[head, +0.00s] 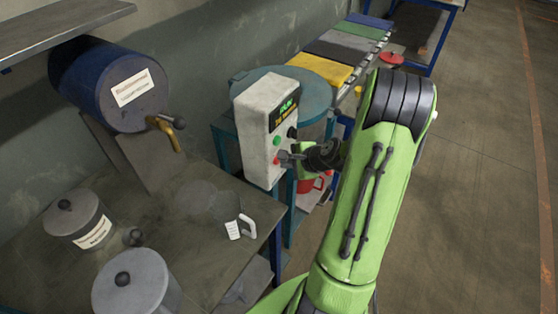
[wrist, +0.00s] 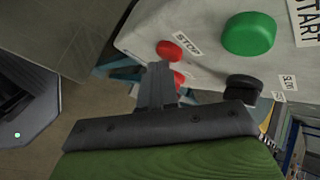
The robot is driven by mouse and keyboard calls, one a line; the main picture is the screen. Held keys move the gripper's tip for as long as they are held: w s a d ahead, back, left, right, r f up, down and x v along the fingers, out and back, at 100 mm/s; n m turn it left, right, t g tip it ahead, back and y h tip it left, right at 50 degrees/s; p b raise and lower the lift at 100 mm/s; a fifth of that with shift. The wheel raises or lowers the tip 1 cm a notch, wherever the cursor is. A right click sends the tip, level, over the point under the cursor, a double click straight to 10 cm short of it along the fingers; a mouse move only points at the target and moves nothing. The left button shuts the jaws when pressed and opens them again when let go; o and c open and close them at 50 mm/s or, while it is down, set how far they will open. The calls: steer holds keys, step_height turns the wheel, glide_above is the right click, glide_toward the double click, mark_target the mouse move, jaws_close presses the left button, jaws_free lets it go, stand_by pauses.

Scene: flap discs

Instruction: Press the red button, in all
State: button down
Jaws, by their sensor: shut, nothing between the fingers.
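My gripper (head: 287,157) is shut and empty, fingers pointing at the box. In the wrist view its fingertips (wrist: 157,66) are just below the red button; I cannot tell whether they touch.
A blue barrel with a brass tap (head: 110,85) is at the left. A round teal table (head: 310,85) is behind the box. Open floor lies to the right.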

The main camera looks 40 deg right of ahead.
steer(key=shift+w+a, duration=0.1)
steer(key=shift+w, duration=0.1)
stand_by(0.5)
steer(key=shift+s+d, duration=0.3)
steer(key=shift+s, duration=0.55)
steer(key=s, duration=0.1)
steer(key=s+d, duration=0.1)
steer(key=s, duration=0.2)
steer(key=shift+s+d+b, duration=0.35)
